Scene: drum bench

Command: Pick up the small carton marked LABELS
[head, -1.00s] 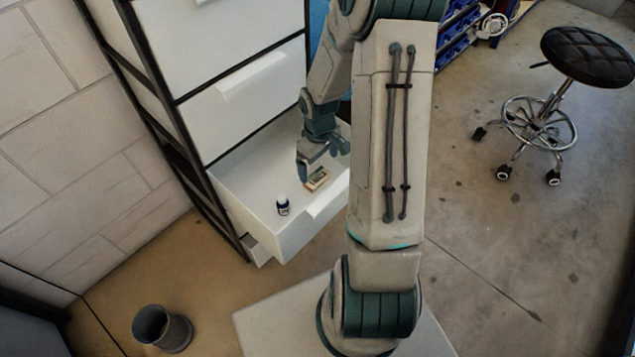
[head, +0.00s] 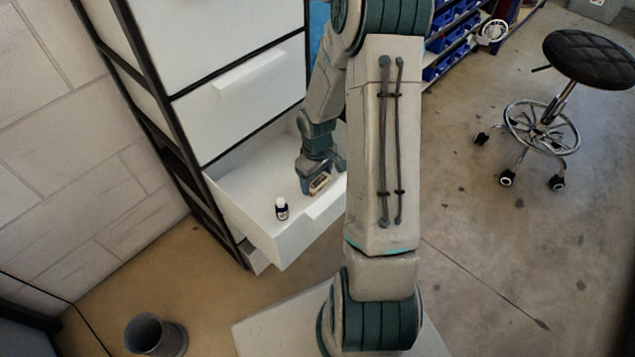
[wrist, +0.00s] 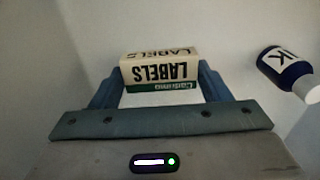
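The small cream carton marked LABELS (wrist: 160,70), with a green band, shows upside down in the wrist view. It is in the open white drawer and also shows in the head view (head: 319,183). My gripper (wrist: 160,88) is down at the carton, one blue-grey finger on each side. The fingers appear to touch the carton's two ends, so my gripper is shut on it. In the head view my gripper (head: 315,180) partly hides the carton. No gap shows clearly between carton and drawer floor.
A small dark bottle with a white cap (head: 281,208) stands in the drawer, left of the carton; it also shows at right in the wrist view (wrist: 287,70). The drawer's front wall (head: 300,232) is near. A grey bin (head: 155,335) and a black stool (head: 590,60) stand on the floor.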

